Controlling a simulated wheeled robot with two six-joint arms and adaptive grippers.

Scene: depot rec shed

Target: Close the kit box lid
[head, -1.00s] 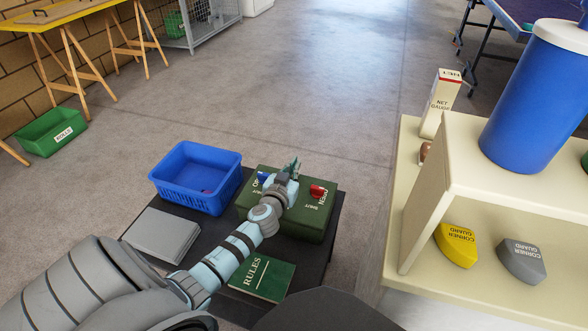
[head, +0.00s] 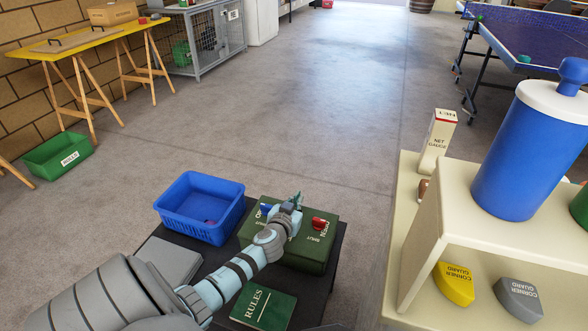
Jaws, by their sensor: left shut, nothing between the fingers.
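The kit box is a dark green box (head: 312,258) on a low dark table in the lower middle of the head view. Its lid lies flat across the top and looks down. My left gripper (head: 296,200) is shut and empty, over the top of the box between the two latches. The wrist hides part of the lid, and I cannot tell whether the fingers touch it. My right gripper does not show.
On the dark table (head: 337,262) are a blue basket (head: 190,236) left of the box, a green RULES book (head: 264,307) in front and a grey folded item (head: 172,259). A cream shelf (head: 424,241) stands close at right.

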